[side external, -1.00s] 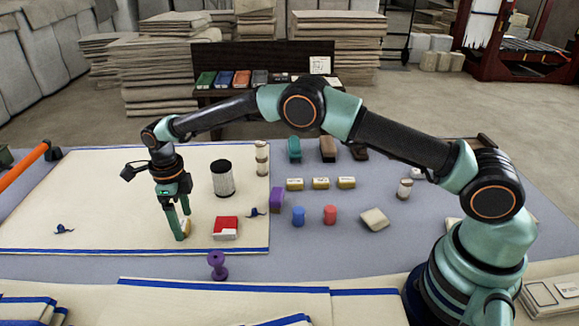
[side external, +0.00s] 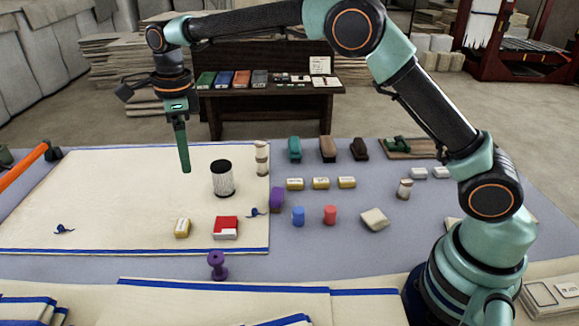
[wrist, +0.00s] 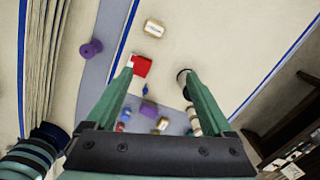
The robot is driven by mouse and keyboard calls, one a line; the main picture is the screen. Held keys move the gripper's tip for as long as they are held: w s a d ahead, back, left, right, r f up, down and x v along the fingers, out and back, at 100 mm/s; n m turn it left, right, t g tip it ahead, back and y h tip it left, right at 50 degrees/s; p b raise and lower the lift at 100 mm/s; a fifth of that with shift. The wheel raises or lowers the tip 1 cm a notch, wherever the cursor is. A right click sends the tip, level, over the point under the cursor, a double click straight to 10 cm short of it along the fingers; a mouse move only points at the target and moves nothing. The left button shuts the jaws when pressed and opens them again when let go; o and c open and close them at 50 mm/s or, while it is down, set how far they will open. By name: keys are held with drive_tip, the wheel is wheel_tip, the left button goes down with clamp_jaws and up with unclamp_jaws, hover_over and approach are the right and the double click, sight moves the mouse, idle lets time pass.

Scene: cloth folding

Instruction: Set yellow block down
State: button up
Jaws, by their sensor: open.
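The yellow block (side external: 182,228), with a pale label, rests on the cream cloth (side external: 100,190) near its front edge, left of a red and white box (side external: 225,228). It also shows in the wrist view (wrist: 154,29), near the top and clear of the fingers. My gripper (side external: 184,170) is raised well above the cloth and is apart from the block. In the wrist view my gripper (wrist: 158,74) has its two green fingers spread, with nothing held between them.
A black and white cylinder (side external: 222,178) stands right of my gripper. A purple spool (side external: 217,265) stands off the cloth's front edge. Blue (side external: 298,216) and red (side external: 330,215) cylinders and several labelled blocks stand on the blue-grey table. The cloth's left middle is mostly clear.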

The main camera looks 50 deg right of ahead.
drive_tip(key=s+d+r+n+t, duration=0.3)
drive_tip(key=s+d+r+n, duration=0.7)
drive_tip(key=s+d+n, duration=0.1)
drive_tip(key=s+d+f+n+t, duration=0.1)
drive_tip(key=s+d+f+n, duration=0.1)
drive_tip(key=s+n, duration=0.4)
drive_tip(key=s+d+f+n, duration=0.2)
drive_tip(key=s+d+n, duration=0.2)
drive_tip(key=s+n, duration=0.2)
drive_tip(key=shift+s+t, duration=0.4)
drive_tip(key=shift+s, duration=0.1)
